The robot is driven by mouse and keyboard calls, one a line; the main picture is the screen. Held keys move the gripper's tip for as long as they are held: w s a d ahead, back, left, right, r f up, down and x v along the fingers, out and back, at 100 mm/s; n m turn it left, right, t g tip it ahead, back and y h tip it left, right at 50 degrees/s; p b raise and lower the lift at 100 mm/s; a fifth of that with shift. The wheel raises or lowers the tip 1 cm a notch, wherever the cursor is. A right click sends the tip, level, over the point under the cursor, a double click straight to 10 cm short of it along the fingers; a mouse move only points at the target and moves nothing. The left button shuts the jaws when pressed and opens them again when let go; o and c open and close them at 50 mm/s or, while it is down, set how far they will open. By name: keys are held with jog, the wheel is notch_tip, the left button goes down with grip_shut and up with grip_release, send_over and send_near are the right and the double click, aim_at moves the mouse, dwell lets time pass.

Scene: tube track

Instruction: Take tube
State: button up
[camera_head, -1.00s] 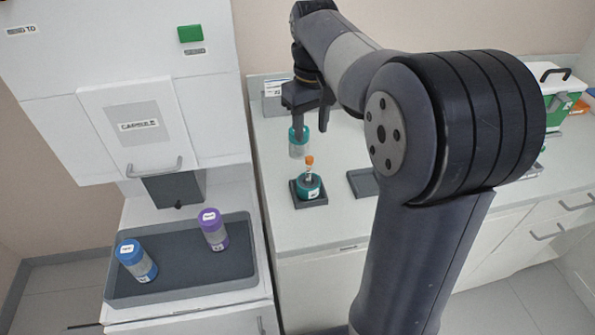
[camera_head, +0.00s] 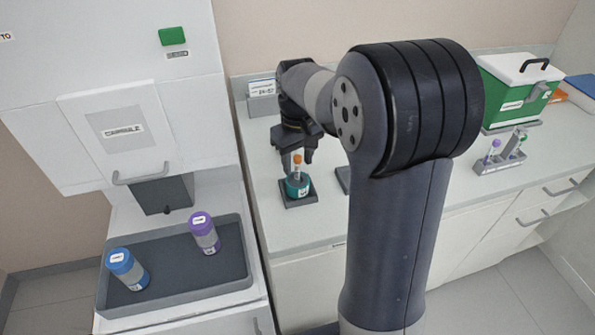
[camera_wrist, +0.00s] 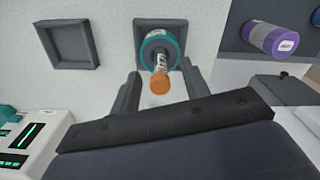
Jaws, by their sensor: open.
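The tube has an orange cap (camera_head: 297,160) and stands upright in a teal holder (camera_head: 297,187), on a dark square base on the counter. In the wrist view the orange cap (camera_wrist: 159,84) and the tube's pale body rise from the teal ring (camera_wrist: 172,40). My gripper (camera_head: 297,152) is over the tube, pointing down. In the wrist view its two fingers (camera_wrist: 162,88) are open, one on each side of the tube, with visible gaps. The tube's lower end is hidden inside the holder.
An empty dark square base (camera_wrist: 76,45) lies beside the holder. A tray (camera_head: 178,287) carries a blue-capped capsule (camera_head: 127,268) and a purple-capped capsule (camera_head: 205,232). A tube rack (camera_head: 502,157) and a green-white box (camera_head: 517,92) stand on the right counter.

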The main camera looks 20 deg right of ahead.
jog(key=shift+f, duration=0.1)
jog(key=shift+c, duration=0.3)
jog(key=c, duration=0.8)
notch_tip(320, 180, up, 10)
jog(key=shift+r, duration=0.1)
